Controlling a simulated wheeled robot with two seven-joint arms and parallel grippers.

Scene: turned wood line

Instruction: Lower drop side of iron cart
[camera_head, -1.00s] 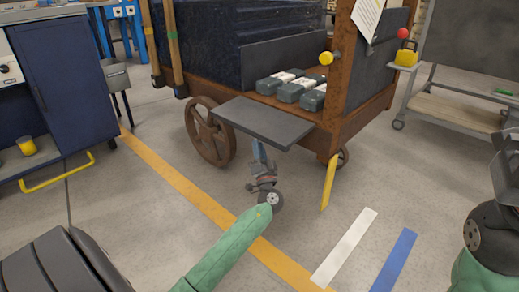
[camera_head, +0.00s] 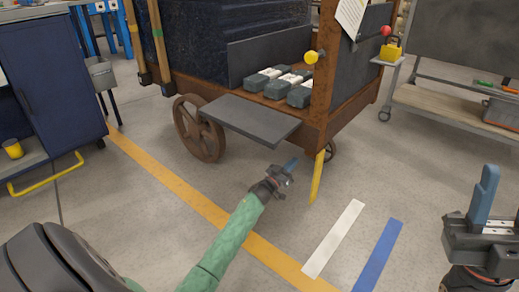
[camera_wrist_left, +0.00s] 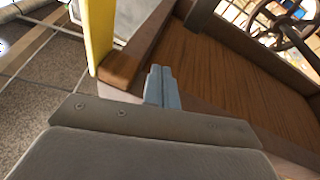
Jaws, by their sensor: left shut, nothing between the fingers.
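The iron cart (camera_head: 318,118) stands at the back centre, rusty brown with spoked wheels. A dark grey flap (camera_head: 250,116), apparently its drop side, juts out from the bed's near edge, roughly level. My left gripper (camera_head: 291,163) is shut and empty, below and to the right of the flap's near corner, apparently apart from it. In the left wrist view its blue fingers (camera_wrist_left: 161,87) are together in front of brown boards (camera_wrist_left: 235,80) of the cart. My right gripper (camera_head: 485,205) is at the right edge, partly cut off, with one blue finger plain; its opening is unclear.
Several grey and white blocks (camera_head: 283,85) lie on the cart bed. A yellow bar (camera_head: 317,178) slants down under the cart's corner. A blue cabinet (camera_head: 55,90) stands left, a shelf trolley (camera_head: 450,100) right. The floor in front is open, with painted stripes.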

